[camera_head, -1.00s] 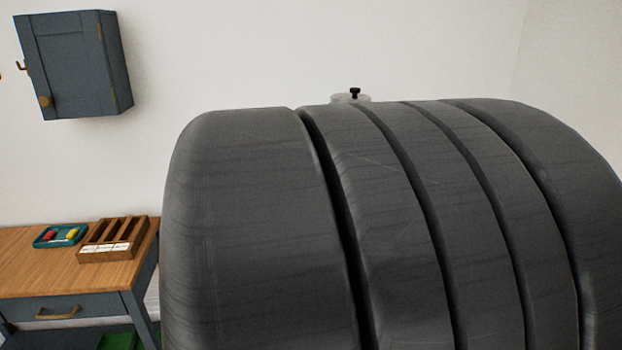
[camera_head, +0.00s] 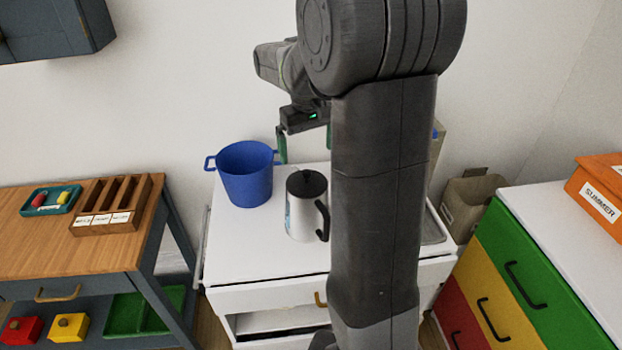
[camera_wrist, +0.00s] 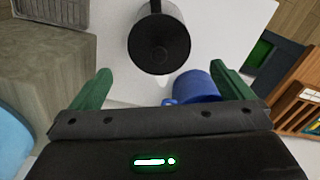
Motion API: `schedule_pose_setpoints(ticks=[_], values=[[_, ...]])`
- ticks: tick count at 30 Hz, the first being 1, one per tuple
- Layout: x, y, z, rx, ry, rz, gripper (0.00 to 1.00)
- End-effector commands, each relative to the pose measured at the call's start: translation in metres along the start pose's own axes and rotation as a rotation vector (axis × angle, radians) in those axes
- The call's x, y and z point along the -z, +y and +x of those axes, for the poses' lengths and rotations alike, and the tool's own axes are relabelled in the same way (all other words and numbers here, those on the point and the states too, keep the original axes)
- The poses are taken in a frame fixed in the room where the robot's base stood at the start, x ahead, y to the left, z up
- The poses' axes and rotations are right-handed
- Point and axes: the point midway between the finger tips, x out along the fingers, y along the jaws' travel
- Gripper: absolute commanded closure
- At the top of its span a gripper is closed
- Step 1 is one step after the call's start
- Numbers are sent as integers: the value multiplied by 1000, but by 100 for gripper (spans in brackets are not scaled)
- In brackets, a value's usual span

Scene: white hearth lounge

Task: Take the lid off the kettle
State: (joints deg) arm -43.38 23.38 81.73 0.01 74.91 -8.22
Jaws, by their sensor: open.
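The kettle (camera_head: 301,218) is white with a black handle on its right side and stands upright on the white cabinet top. Its black lid (camera_head: 306,183) is on it, with a small knob in the middle. In the wrist view the lid (camera_wrist: 159,45) shows from above, ahead of my fingers. My gripper (camera_head: 305,145) is above and behind the kettle, apart from it. In the wrist view my gripper (camera_wrist: 162,90) has its green fingers wide apart with nothing between them. My arm hides part of the cabinet top to the right of the kettle.
A blue pot (camera_head: 246,176) stands close behind and left of the kettle. A wooden table (camera_head: 60,245) with a teal tray (camera_head: 50,201) and a wooden rack (camera_head: 112,206) is at the left. A drawer unit (camera_head: 585,235) with an orange box (camera_head: 600,195) is at the right.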

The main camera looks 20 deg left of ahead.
Motion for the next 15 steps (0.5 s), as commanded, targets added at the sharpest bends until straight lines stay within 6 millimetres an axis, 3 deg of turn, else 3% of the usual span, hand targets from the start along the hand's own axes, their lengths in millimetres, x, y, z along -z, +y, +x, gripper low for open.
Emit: schedule_pose_setpoints(ticks=[4,15], values=[[-1,0,28,0,-4,1,0],[3,2,62,1,-4,2,0]])
